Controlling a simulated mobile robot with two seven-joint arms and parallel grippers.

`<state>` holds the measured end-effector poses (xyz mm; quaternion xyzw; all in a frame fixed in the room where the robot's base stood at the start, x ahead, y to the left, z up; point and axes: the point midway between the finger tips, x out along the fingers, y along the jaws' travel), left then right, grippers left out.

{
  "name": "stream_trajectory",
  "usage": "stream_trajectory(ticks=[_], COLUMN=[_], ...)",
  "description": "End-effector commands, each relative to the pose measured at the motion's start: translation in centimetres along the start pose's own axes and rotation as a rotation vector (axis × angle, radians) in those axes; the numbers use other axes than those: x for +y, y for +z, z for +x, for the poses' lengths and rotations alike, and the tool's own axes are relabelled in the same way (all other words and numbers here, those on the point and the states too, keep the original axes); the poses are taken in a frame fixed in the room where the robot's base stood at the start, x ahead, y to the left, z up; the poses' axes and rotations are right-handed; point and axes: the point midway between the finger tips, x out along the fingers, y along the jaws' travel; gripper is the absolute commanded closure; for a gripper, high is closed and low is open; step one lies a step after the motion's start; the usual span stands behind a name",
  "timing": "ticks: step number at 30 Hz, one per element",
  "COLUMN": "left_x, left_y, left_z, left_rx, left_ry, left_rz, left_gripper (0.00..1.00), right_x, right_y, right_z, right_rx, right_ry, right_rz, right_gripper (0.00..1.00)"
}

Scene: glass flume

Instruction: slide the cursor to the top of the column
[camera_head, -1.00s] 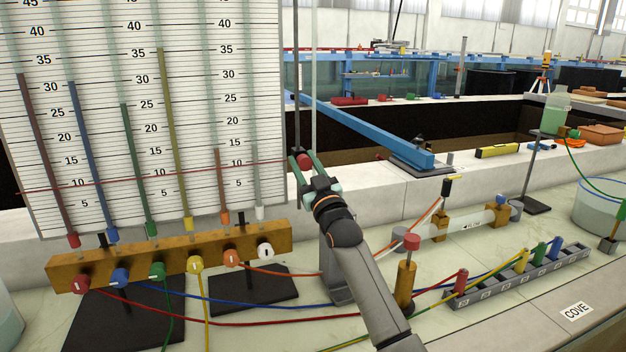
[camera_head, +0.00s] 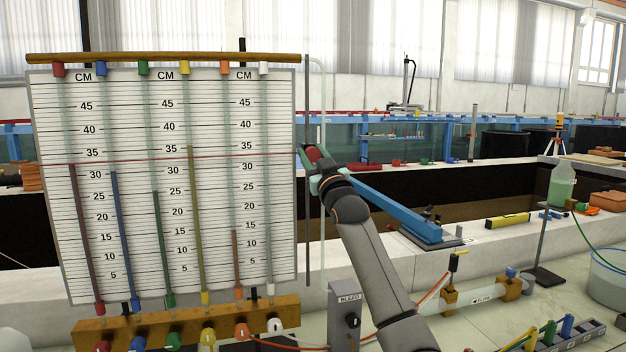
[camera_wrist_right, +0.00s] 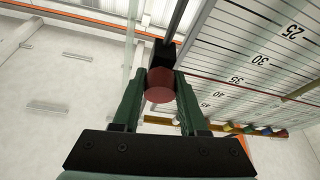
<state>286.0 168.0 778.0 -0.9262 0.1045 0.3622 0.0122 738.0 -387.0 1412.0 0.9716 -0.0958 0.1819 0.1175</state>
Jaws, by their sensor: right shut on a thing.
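The cursor is a thin red line (camera_head: 220,157) across the white CM-scaled board (camera_head: 125,90), at about 33 on the scale. Its red knob (camera_head: 314,153) is at the board's right side, by a vertical rod (camera_head: 308,230). My right gripper (camera_head: 309,153) is shut on the knob. In the right wrist view the red knob (camera_wrist_right: 159,85) sits between the two green fingers, in front of a dark block on the rod. The column's top is level with the wooden bar (camera_head: 160,58), well above the cursor. My left gripper is not in view.
Several coloured tubes stand before the board, above a wooden valve block (camera_head: 180,318). A blue beam (camera_head: 395,208) lies behind the arm. The rod above the knob looks clear.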

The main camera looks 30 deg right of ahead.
Motion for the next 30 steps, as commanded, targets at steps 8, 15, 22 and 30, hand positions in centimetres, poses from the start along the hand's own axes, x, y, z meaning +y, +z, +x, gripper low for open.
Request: stream_trajectory(ticks=[8,15,22,30], left_x=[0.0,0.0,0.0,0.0], left_y=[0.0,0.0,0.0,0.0], left_z=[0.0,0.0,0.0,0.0], left_rx=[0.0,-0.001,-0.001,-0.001], left_ry=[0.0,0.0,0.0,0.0], left_rz=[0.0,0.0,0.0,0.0], left_gripper=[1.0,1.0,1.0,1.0], right_x=[0.5,0.5,0.5,0.5], right_y=[-2.5,-2.7,-2.6,-2.5], right_z=[1.0,1.1,1.1,1.1], right_rx=[0.004,0.002,0.002,0.0], right_ry=[0.0,-0.001,-0.001,-0.001], right_rz=[-0.006,-0.006,-0.005,-0.003], right_gripper=[1.0,1.0,0.5,0.28])
